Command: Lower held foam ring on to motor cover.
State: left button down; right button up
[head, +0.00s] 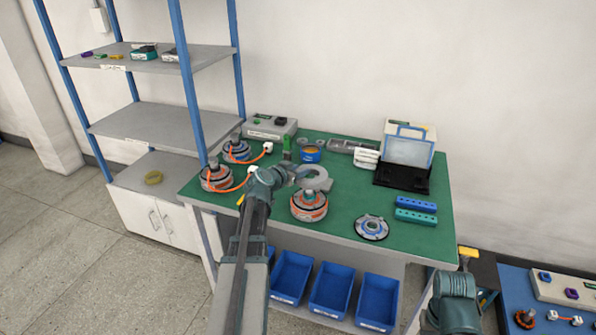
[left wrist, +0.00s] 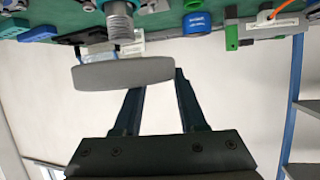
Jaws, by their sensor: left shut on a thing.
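My left gripper (head: 298,172) is shut on the grey foam ring (head: 316,179) at its edge and holds it above the green table. The ring is flat, with a round hole. Directly below in the head view stands a hub motor (head: 309,207) with orange winding and a grey cover, partly hidden by the ring. In the left wrist view, which is upside down, the ring (left wrist: 123,73) appears edge-on between the fingers, close to a silver threaded shaft (left wrist: 122,18). I cannot tell whether the ring touches it.
Two more motors with orange cables (head: 216,178) stand at the table's left. A round flanged part (head: 372,228) lies to the right, near blue and teal blocks (head: 416,203). A blue tape-like roll (head: 311,155) is behind. The table's (head: 350,195) middle right is clear.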

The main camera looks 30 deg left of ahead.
pick_arm(q)
jog(key=shift+f, duration=0.3)
jog(key=shift+s+f+b, duration=0.1)
jog(key=shift+f+b, duration=1.45)
jog(key=shift+b, duration=0.15)
